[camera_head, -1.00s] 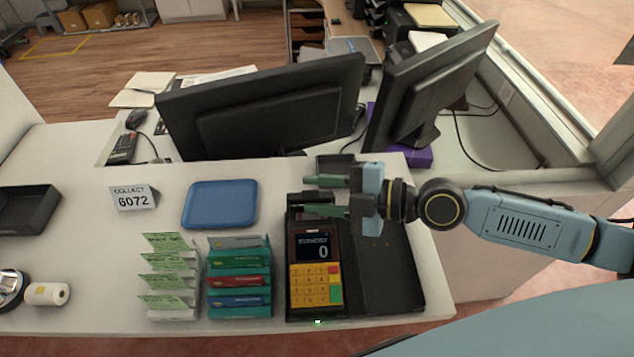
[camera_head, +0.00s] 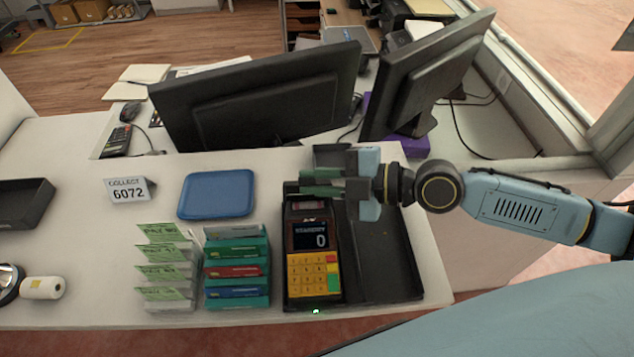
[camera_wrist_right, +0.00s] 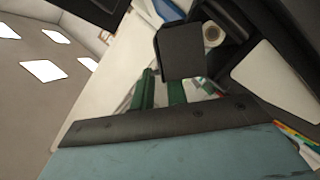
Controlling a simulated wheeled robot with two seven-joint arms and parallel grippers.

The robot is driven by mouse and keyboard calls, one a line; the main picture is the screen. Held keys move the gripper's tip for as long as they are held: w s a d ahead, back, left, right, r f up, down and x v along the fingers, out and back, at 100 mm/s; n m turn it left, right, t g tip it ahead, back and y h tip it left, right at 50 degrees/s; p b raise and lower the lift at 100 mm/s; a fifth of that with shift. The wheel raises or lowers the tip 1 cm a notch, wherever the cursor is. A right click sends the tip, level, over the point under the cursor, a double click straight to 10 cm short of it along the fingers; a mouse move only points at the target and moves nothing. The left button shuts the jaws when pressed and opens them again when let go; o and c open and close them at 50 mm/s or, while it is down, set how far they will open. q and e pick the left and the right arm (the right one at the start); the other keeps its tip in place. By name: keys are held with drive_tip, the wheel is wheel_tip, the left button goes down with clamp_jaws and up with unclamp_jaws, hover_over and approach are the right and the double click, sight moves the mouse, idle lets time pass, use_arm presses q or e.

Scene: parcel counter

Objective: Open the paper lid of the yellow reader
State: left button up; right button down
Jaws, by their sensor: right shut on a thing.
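The yellow reader (camera_head: 314,275) lies on the counter with its keypad toward the front and its screen showing 0. Its dark paper lid (camera_head: 294,187) is at its far end, partly hidden by my gripper. My right gripper (camera_head: 305,181) reaches in from the right over that end, its green fingers shut on the lid. The wrist view shows the two green fingers (camera_wrist_right: 164,90) close together beside a dark square panel (camera_wrist_right: 182,52). I cannot tell clearly from the views how far the lid is raised. My left gripper is not in view.
A black tray (camera_head: 385,265) lies right of the reader. Stacks of boxes (camera_head: 237,262) and green-topped packs (camera_head: 165,265) stand to its left. A blue tray (camera_head: 216,194) and the number sign (camera_head: 130,190) are behind. Two monitors (camera_head: 260,100) rise beyond the counter.

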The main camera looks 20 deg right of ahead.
drive_tip(key=w+m+b, duration=0.1)
drive_tip(key=b, duration=0.1)
drive_tip(key=w+m+g+b, duration=0.1)
drive_tip(key=b, duration=0.1)
drive_tip(key=shift+w+d+m+g, duration=0.1)
drive_tip(key=shift+d+m+g, duration=0.2)
drive_tip(key=shift+m, duration=0.1)
drive_tip(key=shift+w+d+r+m+g+b, duration=0.15)
drive_tip(key=shift+w+m+g+b, duration=0.3)
drive_tip(key=shift+m+b, duration=0.25)
drive_tip(key=shift+w+d+f+m+g+y+b, duration=0.2)
drive_tip(key=shift+w+m+g, duration=0.3)
drive_tip(key=shift+m, duration=0.2)
drive_tip(key=shift+w+d+f+m+g+y+b, duration=0.1)
drive_tip(key=shift+w+f+m+g, duration=0.15)
drive_tip(key=shift+w+m+g, duration=0.35)
drive_tip(key=shift+w+d+f+m+g+y+b, duration=0.15)
drive_tip(key=shift+w+m+g, duration=0.25)
drive_tip(key=shift+m, duration=0.4)
drive_tip(key=shift+f, duration=0.15)
drive_tip(key=c, duration=1.5)
unclamp_jaws()
drive_tip(key=shift+o, duration=0.2)
